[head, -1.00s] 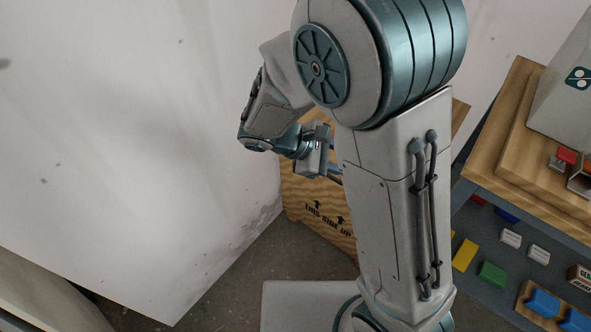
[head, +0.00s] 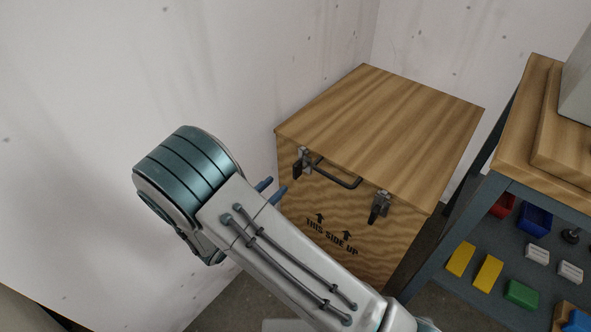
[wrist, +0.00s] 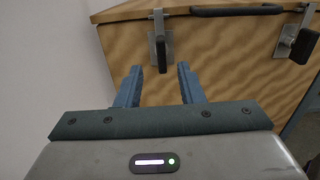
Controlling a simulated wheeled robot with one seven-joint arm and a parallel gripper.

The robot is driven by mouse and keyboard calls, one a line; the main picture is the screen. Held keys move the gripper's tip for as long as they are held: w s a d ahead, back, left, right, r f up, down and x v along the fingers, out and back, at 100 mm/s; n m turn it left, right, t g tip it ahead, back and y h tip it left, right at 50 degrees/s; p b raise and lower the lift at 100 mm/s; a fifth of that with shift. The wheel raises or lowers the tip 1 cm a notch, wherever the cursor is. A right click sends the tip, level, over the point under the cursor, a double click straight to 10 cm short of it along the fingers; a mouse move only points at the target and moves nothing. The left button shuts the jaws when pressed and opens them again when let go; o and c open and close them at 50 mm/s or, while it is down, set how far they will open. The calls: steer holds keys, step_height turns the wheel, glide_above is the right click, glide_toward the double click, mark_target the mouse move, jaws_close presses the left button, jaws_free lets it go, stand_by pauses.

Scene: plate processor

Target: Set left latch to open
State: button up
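The left latch (head: 299,165) is a dark lever on a metal plate at the upper left of the crate's front. It also shows in the wrist view (wrist: 160,48), with its lever hanging down; I cannot tell whether it is fastened. My gripper (head: 272,190) is open and empty. In the wrist view its two blue fingers (wrist: 160,67) are spread on either side of the lever's lower end, apparently short of it. The wooden crate (head: 385,120) has its lid down. Most of my gripper is hidden behind my arm in the head view.
A right latch (head: 380,207) and a dark handle (head: 335,173) are on the same crate front. A shelf bench (head: 500,190) with coloured bins and blocks stands close to the right. A white wall (head: 90,90) is on the left.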

mark_target(293, 170)
steer(key=b+x, duration=0.2)
steer(key=x, duration=0.8)
steer(key=shift+d, duration=0.1)
jaws_close()
